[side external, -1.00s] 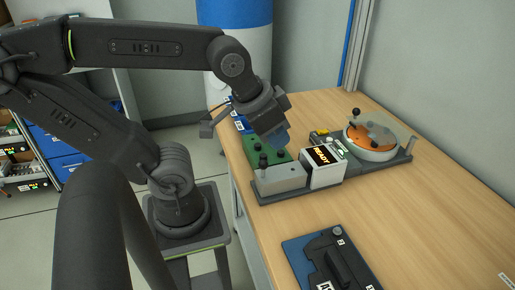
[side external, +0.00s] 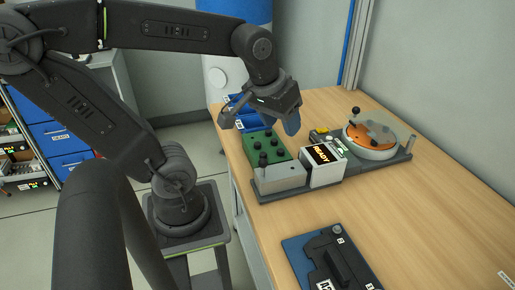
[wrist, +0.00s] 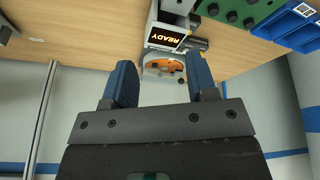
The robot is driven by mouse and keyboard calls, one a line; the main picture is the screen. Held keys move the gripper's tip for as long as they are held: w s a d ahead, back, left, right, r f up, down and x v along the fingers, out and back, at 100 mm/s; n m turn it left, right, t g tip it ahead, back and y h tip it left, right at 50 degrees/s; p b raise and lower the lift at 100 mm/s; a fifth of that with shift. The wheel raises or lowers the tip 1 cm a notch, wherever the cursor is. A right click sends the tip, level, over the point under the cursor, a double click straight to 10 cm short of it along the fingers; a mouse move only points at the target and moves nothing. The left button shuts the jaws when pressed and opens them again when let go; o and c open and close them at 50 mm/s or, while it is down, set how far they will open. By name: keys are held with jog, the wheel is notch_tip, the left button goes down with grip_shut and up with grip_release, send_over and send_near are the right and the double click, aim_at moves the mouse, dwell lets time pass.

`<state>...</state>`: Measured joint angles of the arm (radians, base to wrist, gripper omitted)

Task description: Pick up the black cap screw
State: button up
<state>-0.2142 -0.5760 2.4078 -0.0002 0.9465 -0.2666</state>
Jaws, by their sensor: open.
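A green block (side external: 266,147) on the bench holds several small black round pieces that look like screw heads; I cannot tell which one is the black cap screw. The green block also shows upside down at the top right of the wrist view (wrist: 238,8). My gripper (side external: 291,124) hangs above and behind the green block, tilted. In the wrist view my gripper (wrist: 160,76) has its blue fingers wide apart with nothing between them.
Blue bins (side external: 250,117) sit behind. A blue-black tray (side external: 299,249) lies in front. The right bench is clear.

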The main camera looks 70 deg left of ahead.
jog(key=w+a+f+n+g, duration=0.2)
jog(key=a+n, duration=0.5)
jog(key=a, duration=0.1)
jog(key=n+g, duration=0.2)
jog(key=n, duration=0.6)
send_over(257, 143)
notch_tip(257, 143, down, 3)
jog(key=shift+h, duration=0.4)
jog(key=f, duration=0.7)
jog(key=shift+s+d+f, duration=0.2)
jog(key=shift+d+f, duration=0.05)
jog(key=shift+f, duration=0.15)
jog(key=shift+w+a+f, duration=0.15)
jog(key=shift+f, duration=1.25)
jog(key=shift+w+a+f, duration=0.1)
jog(key=shift+f, duration=1.3)
jog(key=shift+c, duration=0.4)
grip_shut()
